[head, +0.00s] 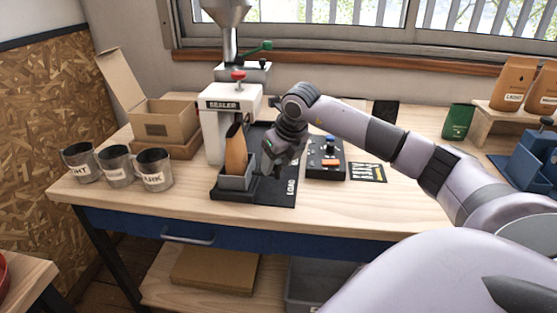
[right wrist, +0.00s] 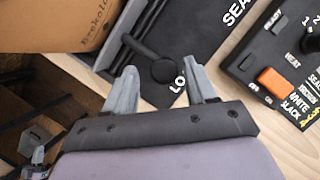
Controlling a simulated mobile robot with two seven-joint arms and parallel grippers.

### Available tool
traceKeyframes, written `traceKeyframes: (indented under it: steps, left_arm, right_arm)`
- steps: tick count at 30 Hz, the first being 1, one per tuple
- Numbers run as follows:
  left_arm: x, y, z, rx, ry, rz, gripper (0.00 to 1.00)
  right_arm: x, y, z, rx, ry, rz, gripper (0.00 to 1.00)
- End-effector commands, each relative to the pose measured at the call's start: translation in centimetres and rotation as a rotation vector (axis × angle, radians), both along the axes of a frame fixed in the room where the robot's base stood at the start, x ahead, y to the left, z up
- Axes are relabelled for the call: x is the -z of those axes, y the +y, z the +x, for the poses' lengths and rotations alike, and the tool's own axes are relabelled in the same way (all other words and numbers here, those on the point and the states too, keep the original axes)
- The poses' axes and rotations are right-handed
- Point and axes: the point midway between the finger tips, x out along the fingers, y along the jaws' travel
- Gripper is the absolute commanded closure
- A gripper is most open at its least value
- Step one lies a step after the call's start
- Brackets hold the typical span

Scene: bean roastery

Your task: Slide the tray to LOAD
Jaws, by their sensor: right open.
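The tray (head: 238,183) is a grey open holder at the front left of a black base plate (head: 284,200). A brown bag (head: 235,150) stands upright in it and fills the upper left of the right wrist view (right wrist: 55,25). The LOAD label (head: 291,187) is on the plate to the tray's right; it is partly hidden in the right wrist view (right wrist: 180,80). My right gripper (head: 271,169) is open, just right of the tray. In the right wrist view a round black knob (right wrist: 165,71) on a bar shows between and beyond its fingertips. Contact cannot be told.
The white sealer (head: 214,130) stands behind and left of the tray. A control box (head: 326,160) with an orange switch is close on the right. Labelled metal cups (head: 115,168) and an open cardboard box (head: 163,120) are at left. The bench front right is clear.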

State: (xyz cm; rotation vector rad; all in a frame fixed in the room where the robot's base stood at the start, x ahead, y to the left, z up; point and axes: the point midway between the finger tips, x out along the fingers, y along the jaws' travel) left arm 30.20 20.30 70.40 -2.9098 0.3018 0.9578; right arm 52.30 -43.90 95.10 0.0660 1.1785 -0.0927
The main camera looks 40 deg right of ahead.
Motion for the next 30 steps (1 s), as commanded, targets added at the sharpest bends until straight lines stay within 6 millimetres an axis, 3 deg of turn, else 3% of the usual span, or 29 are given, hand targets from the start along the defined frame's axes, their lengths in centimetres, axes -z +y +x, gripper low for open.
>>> traceKeyframes:
  steps: [8, 21, 30]
  left_arm:
    - [0.1, 0.0, 0.0, 0.000, 0.000, 0.000, 1.00]
    - [0.6, 0.0, 0.0, 0.000, 0.000, 0.000, 1.00]
    - [0.6, 0.0, 0.0, 0.000, 0.000, 0.000, 1.00]
  right_arm:
    - [-0.5, -0.2, -0.1, 0.003, -0.004, -0.002, 0.44]
    - [-6.2, 0.2, -2.5, 0.000, -0.003, -0.001, 0.44]
    - [-6.6, 0.2, -2.7, 0.002, -0.001, -0.002, 0.44]
